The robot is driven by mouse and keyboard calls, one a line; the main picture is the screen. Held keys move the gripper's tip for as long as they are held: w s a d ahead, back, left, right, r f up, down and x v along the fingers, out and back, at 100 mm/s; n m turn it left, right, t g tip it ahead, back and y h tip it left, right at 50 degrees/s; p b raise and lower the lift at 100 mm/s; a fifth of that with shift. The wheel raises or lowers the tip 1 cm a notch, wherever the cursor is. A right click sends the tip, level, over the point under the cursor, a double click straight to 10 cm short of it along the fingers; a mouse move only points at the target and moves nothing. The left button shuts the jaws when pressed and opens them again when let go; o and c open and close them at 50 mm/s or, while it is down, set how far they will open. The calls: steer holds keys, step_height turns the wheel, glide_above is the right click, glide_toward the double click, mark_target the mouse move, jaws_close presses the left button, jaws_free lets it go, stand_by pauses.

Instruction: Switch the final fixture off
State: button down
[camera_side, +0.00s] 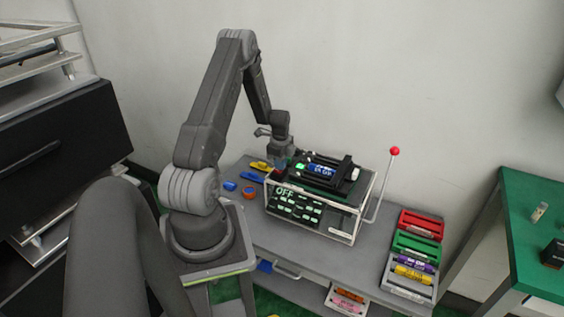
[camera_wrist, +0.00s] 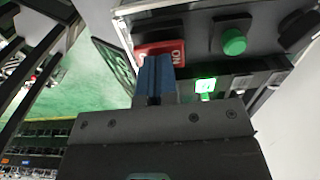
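In the wrist view, a red switch (camera_wrist: 160,50) with white lettering that looks like "ON" sits beside a green button (camera_wrist: 233,42). A small green light (camera_wrist: 205,85) glows below them. My gripper (camera_side: 279,160) is at the fixture's upper left end. Its blue fingers (camera_wrist: 154,62) look shut together, overlapping the red switch's lower edge; I cannot tell whether they touch it.
A black device with a blue display (camera_side: 322,170) sits atop the fixture. Small blue, orange and yellow items (camera_side: 250,190) lie on the table's left. Red, green and grey trays (camera_side: 418,228) stand at its right. A green-topped table (camera_side: 535,260) is farther right.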

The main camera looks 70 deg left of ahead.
steer(key=shift+r, duration=0.2)
step_height(320, 180, up, 14)
steer(key=shift+d, duration=0.15)
stand_by(0.5)
steer(key=shift+s+f, duration=0.1)
steer(key=shift+w+a, duration=0.4)
steer(key=shift+a, duration=0.15)
step_height(320, 180, down, 14)
steer(key=shift+w+a+f, duration=0.1)
stand_by(0.4)
